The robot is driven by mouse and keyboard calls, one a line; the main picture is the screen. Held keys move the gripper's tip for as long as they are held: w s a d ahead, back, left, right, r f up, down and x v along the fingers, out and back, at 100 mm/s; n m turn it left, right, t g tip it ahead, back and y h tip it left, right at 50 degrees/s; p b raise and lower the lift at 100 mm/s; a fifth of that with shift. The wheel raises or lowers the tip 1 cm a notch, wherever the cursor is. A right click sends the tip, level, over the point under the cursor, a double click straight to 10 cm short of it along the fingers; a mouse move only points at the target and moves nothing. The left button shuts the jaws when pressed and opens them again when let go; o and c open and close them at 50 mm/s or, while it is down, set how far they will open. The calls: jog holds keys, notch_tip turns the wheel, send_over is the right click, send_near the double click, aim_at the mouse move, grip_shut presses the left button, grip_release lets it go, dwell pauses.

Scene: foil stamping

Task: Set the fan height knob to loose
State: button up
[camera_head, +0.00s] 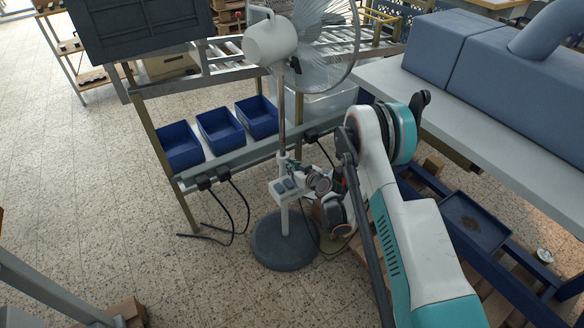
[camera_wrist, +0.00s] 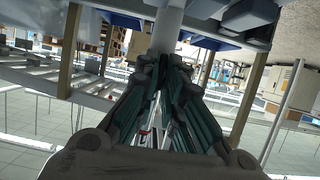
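The pedestal fan has a white motor housing (camera_head: 272,40), a thin pole (camera_head: 283,110) and a round dark base (camera_head: 285,244). A small grey control box (camera_head: 284,188) sits on the pole. My gripper (camera_head: 304,175) is at the pole, just right of it and above the box. In the wrist view, my gripper's fingers (camera_wrist: 165,66) converge with their tips close together at the fan pole (camera_wrist: 169,25). I cannot make out the height knob; the fingertips may hide it. Whether they grip anything is unclear.
Blue bins (camera_head: 180,146) stand on a rack left of the pole. A conveyor (camera_head: 215,68) runs behind the fan. A grey bench (camera_head: 490,105) with blue machine covers (camera_head: 478,55) and a pallet (camera_head: 500,283) are on the right. The floor at left is mostly clear.

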jog(key=shift+o, duration=1.4)
jog(key=shift+r, duration=0.1)
notch_tip(320, 180, up, 10)
